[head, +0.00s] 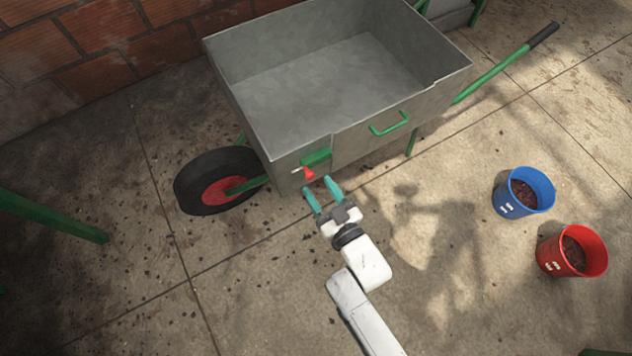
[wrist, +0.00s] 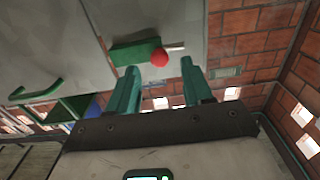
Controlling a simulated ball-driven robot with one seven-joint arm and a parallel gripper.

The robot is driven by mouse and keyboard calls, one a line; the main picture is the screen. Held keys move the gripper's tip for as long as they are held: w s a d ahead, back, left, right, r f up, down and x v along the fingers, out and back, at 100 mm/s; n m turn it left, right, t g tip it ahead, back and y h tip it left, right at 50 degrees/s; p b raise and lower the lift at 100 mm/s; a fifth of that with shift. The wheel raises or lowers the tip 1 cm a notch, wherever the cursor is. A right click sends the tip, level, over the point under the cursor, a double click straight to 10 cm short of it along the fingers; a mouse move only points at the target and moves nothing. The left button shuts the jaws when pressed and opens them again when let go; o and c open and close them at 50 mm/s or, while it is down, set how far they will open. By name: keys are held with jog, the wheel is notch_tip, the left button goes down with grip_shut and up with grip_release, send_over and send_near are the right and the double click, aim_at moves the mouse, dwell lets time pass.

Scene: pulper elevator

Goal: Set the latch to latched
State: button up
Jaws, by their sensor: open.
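The latch is on the front side of a grey metal wheelbarrow tray, near its left corner in the head view. It has a green block (head: 316,157) and a red knob (head: 309,174) just below it, with a small pale pin beside the knob. My gripper (head: 321,189) is open and empty, its teal fingers pointing at the latch from just in front. In the wrist view the red knob (wrist: 159,57) shows beyond and between the fingertips (wrist: 159,68), with the green block (wrist: 136,50) to its left. The knob appears apart from the fingers.
A green handle (head: 389,124) sticks out of the same tray side (head: 365,135), right of the latch. The black wheel (head: 196,181) is at left. A blue bucket (head: 535,190) and a red bucket (head: 580,252) stand on the floor at right. Floor around my arm is clear.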

jog(key=shift+x, duration=1.35)
grip_shut()
